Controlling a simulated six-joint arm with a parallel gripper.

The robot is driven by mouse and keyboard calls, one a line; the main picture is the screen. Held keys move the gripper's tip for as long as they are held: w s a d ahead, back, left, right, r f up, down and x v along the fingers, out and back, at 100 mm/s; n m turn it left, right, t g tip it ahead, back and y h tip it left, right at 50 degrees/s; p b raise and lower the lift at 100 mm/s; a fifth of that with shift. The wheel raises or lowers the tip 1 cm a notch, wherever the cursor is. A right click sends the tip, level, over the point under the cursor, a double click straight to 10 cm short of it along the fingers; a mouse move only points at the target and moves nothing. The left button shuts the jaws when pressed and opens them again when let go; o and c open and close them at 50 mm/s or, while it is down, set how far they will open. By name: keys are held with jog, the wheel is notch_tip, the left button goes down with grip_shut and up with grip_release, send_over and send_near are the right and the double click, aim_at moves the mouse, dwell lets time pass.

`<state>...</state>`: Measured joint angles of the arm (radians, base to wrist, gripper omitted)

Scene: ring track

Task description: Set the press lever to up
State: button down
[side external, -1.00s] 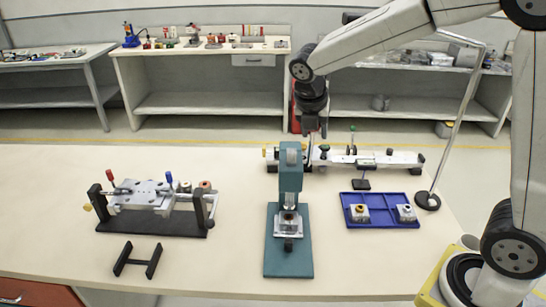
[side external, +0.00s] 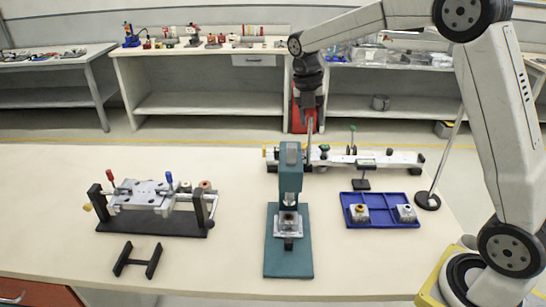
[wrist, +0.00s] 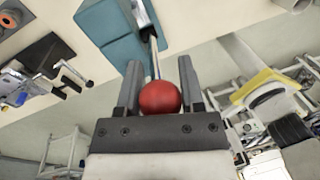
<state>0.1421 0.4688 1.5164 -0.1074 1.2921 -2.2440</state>
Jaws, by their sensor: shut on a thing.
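The teal press (side external: 291,168) stands upright on its teal base (side external: 289,262) near the middle of the table. In the wrist view its teal body (wrist: 108,30) shows at the top. Its lever is a thin metal rod (side external: 310,132) rising beside the press head and pointing up. The lever's red knob (wrist: 160,98) sits between the two fingers of my gripper (wrist: 159,68). My gripper (side external: 308,117) is shut on the lever's knob end, above and behind the press head. In the side view the fingers hide the knob.
A long rail fixture (side external: 385,158) lies behind and to the right of the press. A blue tray (side external: 381,221) with two metal blocks is at right. A clamp fixture (side external: 150,195) and a black stand (side external: 138,260) are at left. A thin pole (side external: 444,165) stands at right.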

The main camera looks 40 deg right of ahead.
dwell(0.3)
jog(key=shift+c, duration=1.2)
grip_release()
jog(key=shift+w+a+r, duration=0.1)
jog(key=shift+w+r, duration=0.1)
jog(key=shift+r, duration=1.1)
jog(key=shift+w+a+r, duration=0.1)
jog(key=shift+w+r, duration=0.1)
jog(key=shift+r, duration=1.05)
jog(key=shift+w+a+r, duration=0.1)
jog(key=shift+w+r, duration=0.1)
jog(key=shift+r, duration=1.1)
